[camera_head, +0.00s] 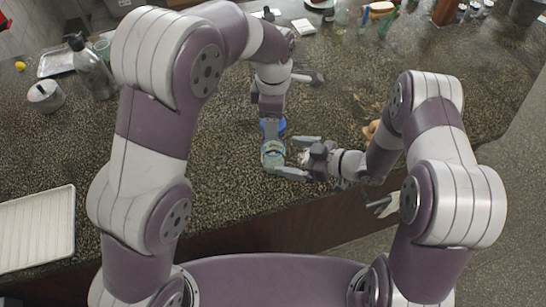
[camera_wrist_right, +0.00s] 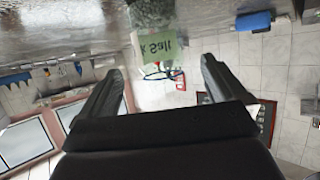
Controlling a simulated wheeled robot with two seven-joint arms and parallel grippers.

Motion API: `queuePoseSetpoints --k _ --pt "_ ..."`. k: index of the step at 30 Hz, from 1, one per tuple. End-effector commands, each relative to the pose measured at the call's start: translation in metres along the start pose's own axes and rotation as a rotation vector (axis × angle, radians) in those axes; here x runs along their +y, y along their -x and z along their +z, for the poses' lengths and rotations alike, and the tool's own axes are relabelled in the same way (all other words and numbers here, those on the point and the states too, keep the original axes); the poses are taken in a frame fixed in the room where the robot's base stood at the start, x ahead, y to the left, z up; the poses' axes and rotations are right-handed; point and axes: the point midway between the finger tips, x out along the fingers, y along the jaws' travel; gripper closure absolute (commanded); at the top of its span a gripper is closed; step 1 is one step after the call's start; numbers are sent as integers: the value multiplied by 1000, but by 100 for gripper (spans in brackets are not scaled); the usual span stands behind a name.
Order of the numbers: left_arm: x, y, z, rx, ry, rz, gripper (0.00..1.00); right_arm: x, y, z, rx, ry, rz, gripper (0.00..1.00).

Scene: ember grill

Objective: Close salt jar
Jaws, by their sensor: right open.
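The salt jar (camera_head: 273,153) is a small clear jar upright on the dark speckled counter. In the right wrist view its green salt label (camera_wrist_right: 157,46) shows upside down, ahead of and between my fingers. A blue lid (camera_head: 281,127) shows just behind the jar's top in the head view, at the end of my left gripper (camera_head: 271,117), whose fingers are too small to read. Whether the lid touches the jar is unclear. My right gripper (camera_head: 291,156) is open, with its fingers pointing at the jar; it also shows in the wrist view (camera_wrist_right: 164,70).
A white ribbed tray (camera_head: 38,230) lies at the left front. A bottle (camera_head: 91,68), a small pot (camera_head: 45,96) and a metal tray (camera_head: 58,61) stand at the back left. Several bottles and jars line the back edge. The counter left of the jar is clear.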

Motion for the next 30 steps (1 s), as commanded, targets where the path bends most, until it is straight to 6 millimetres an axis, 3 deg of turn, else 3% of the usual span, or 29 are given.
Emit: queuePoseSetpoints --k 9,15,23,30 --pt "0 0 0 0 0 0 67 0 -53 0 0 1 -1 3" --pt "0 0 0 0 0 0 67 0 -65 0 0 1 1 3" --pt "0 0 0 0 0 0 67 0 -66 0 0 0 1 3" --pt "0 0 0 0 0 0 67 0 -65 0 0 0 1 77"
